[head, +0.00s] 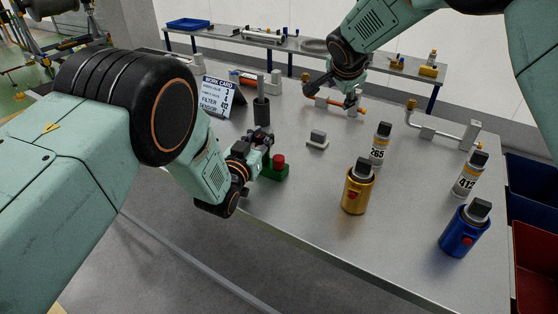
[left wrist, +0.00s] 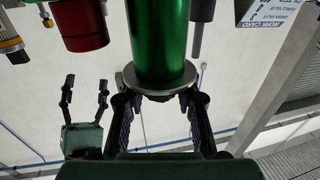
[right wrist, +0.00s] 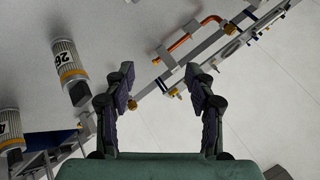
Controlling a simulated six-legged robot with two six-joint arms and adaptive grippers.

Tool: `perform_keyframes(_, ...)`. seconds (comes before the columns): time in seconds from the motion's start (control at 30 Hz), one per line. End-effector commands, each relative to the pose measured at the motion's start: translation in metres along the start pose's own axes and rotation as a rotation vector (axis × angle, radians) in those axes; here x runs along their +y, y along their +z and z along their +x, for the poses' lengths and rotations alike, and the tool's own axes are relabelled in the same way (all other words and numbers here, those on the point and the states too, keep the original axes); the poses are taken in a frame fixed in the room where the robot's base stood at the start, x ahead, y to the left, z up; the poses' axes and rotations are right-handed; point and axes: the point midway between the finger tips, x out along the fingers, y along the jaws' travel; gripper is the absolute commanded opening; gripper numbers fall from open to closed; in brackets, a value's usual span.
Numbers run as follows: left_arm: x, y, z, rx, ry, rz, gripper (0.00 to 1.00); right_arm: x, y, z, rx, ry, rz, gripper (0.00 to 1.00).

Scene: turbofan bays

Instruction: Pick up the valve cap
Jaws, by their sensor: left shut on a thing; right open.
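The cap still meets the cylinder's end. In the head view the gripper hides it. My right gripper (head: 333,95) is open and empty over the table's back, also in its own wrist view (right wrist: 158,85).
A gold canister (head: 357,187), a blue canister (head: 463,231) and two labelled bottles (head: 380,145) (head: 468,174) stand on the right. A grey block (head: 317,140) lies mid-table. A work card (head: 215,96) and a dark post (head: 261,108) stand behind the left gripper. Pipe fittings (head: 446,137) lie behind.

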Motion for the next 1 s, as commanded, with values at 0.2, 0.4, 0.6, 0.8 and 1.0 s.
perform_keyframes(0.2, 0.001, 0.002, -0.001, -0.005, 0.002, 0.000, 0.00, 0.027, 0.023, -0.004, -0.089, 0.168, 0.296, 0.55)
perform_keyframes(0.4, 0.001, 0.002, -0.001, -0.005, 0.002, 0.000, 0.00, 0.042, 0.061, -0.017, -0.218, 0.325, 0.551, 0.55)
perform_keyframes(0.6, 0.001, 0.003, -0.001, -0.006, 0.002, 0.000, 0.00, 0.041, 0.102, -0.038, -0.376, 0.467, 0.760, 0.55)
perform_keyframes(0.8, 0.001, 0.003, -0.001, -0.006, 0.002, 0.000, 0.00, 0.034, 0.128, -0.055, -0.490, 0.548, 0.876, 0.55)
perform_keyframes(1.0, 0.001, 0.003, -0.001, -0.006, 0.002, 0.000, 0.00, 0.035, 0.142, -0.052, -0.523, 0.572, 0.904, 0.55)
